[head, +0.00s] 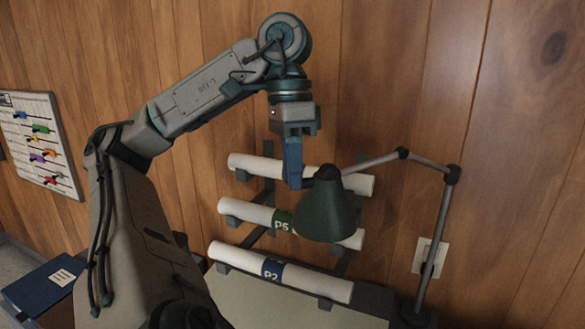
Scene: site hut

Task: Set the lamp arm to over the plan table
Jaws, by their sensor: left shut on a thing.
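The lamp has a green shade (326,212) hanging at the end of a jointed grey lamp arm (376,162). The arm runs right to an elbow and down a post to a dark base (415,318) at the lower right. My left gripper (295,183) comes down from above and is shut at the top of the shade; the exact grip is partly hidden. The shade hangs in front of the rolled plans, above the far part of the pale plan table (275,302). My right gripper is out of view.
A wall rack holds white rolls, one labelled P5 (282,221) and one P2 (272,269), just behind the shade. A wall switch (429,257) is behind the lamp post. A blue binder (40,287) lies at lower left, below a pinned board (40,143).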

